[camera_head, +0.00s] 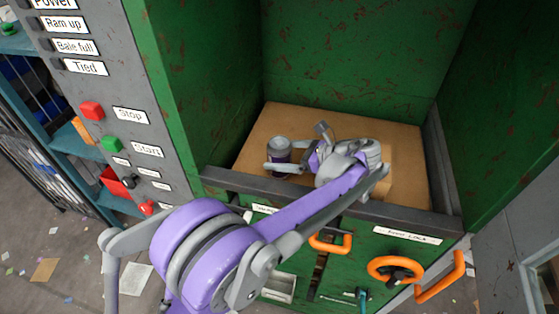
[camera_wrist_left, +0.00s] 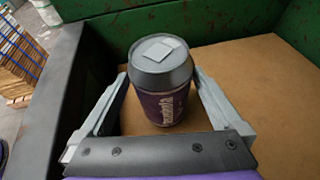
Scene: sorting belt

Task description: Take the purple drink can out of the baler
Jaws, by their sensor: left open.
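The purple drink can (camera_head: 279,152) stands upright on the brown cardboard floor inside the green baler (camera_head: 345,50), towards its left front. It has a grey top and a purple label with pale lettering. My left gripper (camera_head: 283,156) reaches over the front sill and is open, with one finger on each side of the can. In the left wrist view the can (camera_wrist_left: 163,95) stands between the two spread fingers (camera_wrist_left: 161,80). A small gap shows at the left finger; whether the right finger touches the can is hard to tell. My right gripper is not in view.
The dark front sill (camera_head: 225,181) and green walls surround the chamber. A grey control panel (camera_head: 110,95) with buttons stands on the left. Orange handles and an orange wheel (camera_head: 395,269) stick out from the front door. The cardboard floor (camera_head: 405,150) is bare on the right.

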